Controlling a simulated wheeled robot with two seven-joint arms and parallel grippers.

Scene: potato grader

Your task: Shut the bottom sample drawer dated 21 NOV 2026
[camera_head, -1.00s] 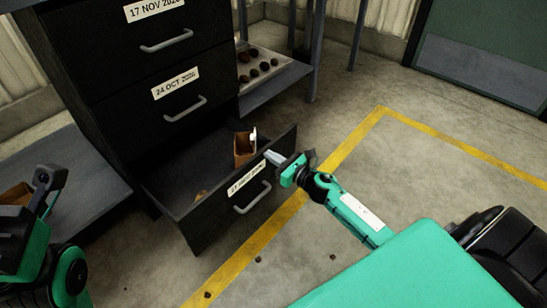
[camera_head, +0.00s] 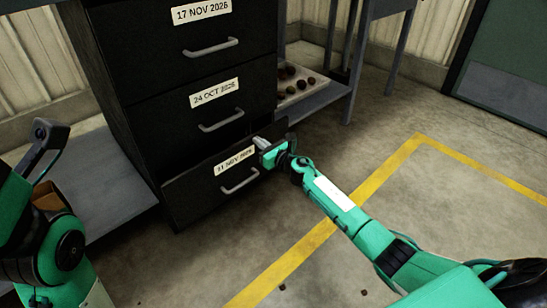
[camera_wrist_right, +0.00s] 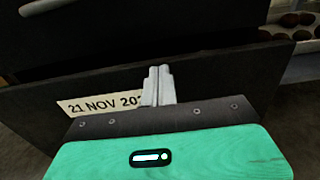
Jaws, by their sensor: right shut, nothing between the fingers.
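The bottom drawer (camera_head: 205,192) of the black cabinet carries the label 21 NOV 2026 and a grey bar handle (camera_head: 240,181). Its front stands slightly out from the cabinet, and a narrow dark gap shows above it. My right gripper (camera_head: 261,143) is shut and empty at the right part of the drawer front, beside the label. In the right wrist view the closed fingers (camera_wrist_right: 157,86) are against or very close to the front, covering the label's end (camera_wrist_right: 100,105); contact is hard to tell. My left gripper (camera_head: 42,145) is at the left, away from the cabinet; its fingers are unclear.
Above are drawers labelled 24 OCT 2026 (camera_head: 215,93) and 17 NOV 2026 (camera_head: 202,11), both shut. A low shelf with a tray of potatoes (camera_head: 300,84) stands right of the cabinet. Open floor with a yellow line (camera_head: 300,252) lies in front.

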